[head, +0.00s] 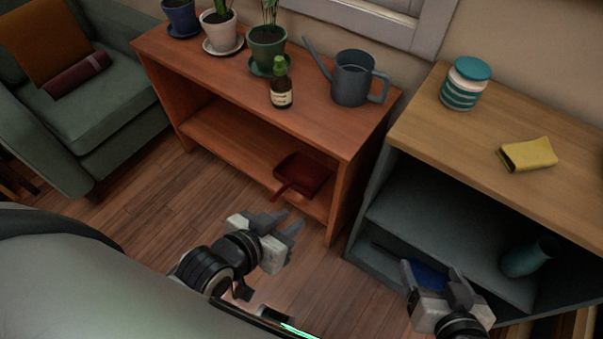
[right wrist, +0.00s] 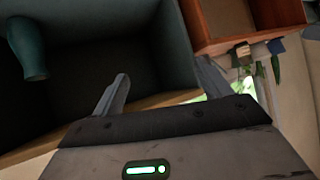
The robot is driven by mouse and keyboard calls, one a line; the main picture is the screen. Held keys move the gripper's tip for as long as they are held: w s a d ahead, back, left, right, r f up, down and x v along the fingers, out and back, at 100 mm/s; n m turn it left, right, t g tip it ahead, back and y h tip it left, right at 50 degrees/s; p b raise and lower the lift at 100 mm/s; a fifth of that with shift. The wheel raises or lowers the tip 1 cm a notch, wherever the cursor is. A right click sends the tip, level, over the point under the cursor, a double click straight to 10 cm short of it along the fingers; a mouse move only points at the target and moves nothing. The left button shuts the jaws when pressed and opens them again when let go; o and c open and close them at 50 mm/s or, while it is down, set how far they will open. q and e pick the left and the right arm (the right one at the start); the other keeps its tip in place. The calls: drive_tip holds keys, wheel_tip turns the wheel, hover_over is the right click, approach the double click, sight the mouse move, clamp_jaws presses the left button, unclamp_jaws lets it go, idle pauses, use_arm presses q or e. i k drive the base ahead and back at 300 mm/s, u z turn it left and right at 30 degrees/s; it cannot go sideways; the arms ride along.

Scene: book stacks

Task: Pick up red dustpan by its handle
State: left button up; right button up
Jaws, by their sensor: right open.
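The red dustpan (head: 305,174) lies on the lower shelf of the reddish-brown wooden unit in the head view. Its handle (head: 281,191) points toward the shelf's front edge, to the lower left. My left gripper (head: 295,220) is open and empty, in front of and below the handle, apart from it. My right gripper (head: 432,268) is open in front of the grey-sided unit, well to the right of the dustpan. It also shows open and empty in the right wrist view (right wrist: 163,80). I cannot make out the dustpan in the right wrist view.
Potted plants (head: 222,27), a brown-green bottle (head: 281,88) and a watering can (head: 352,80) stand on the wooden unit (head: 205,70). The grey-sided unit (head: 400,180) holds a teal vase (head: 527,258) and a blue object (head: 427,274) near my right gripper. A green armchair (head: 100,120) stands left.

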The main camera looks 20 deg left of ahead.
sight(298, 171)
drive_tip(key=z, duration=2.85)
drive_tip(key=k, duration=2.1)
drive_tip(key=u, duration=1.35)
drive_tip(key=i, duration=1)
